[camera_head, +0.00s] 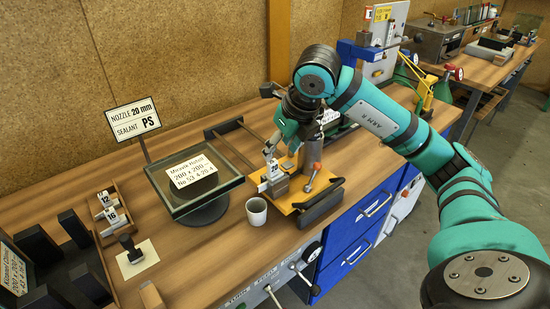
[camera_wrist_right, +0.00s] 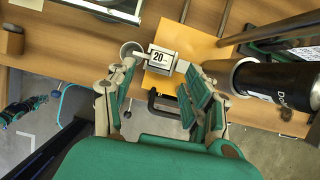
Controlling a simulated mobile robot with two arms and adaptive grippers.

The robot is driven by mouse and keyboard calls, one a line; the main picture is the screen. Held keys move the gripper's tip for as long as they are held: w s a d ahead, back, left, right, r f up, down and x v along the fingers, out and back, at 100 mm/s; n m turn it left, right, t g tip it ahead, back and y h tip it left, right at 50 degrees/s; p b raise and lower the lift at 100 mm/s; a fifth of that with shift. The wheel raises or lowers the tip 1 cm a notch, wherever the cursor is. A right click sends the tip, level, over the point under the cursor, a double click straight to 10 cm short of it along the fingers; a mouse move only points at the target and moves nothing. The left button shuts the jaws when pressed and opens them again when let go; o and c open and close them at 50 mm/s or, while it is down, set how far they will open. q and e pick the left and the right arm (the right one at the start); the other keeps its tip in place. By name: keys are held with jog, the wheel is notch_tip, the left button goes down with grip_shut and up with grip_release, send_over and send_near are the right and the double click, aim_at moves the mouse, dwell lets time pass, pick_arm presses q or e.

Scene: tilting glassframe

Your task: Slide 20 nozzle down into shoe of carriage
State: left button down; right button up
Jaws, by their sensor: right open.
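The 20 nozzle (camera_head: 272,172) is a pale block with a "20" label. It sits at the grey metal shoe (camera_head: 274,187) of the carriage, whose orange base plate (camera_head: 290,207) lies on the bench. How deep it is seated, I cannot tell. My right gripper (camera_head: 277,150) is right above the nozzle, pointing down. In the right wrist view the fingers (camera_wrist_right: 158,68) are spread, with the nozzle (camera_wrist_right: 162,59) showing at the fingertips between them. The orange plate (camera_wrist_right: 190,35) is behind it. My left gripper is not in view.
A white cup (camera_head: 257,212) stands close to the carriage's left. A glass frame (camera_head: 185,208) tilts on a round stand further left. A rack holds nozzles 12 (camera_head: 107,198) and 16 (camera_head: 112,216). A dark cartridge (camera_wrist_right: 275,82) is beside the right finger in the wrist view.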

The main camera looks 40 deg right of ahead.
jog(key=shift+v, duration=2.2)
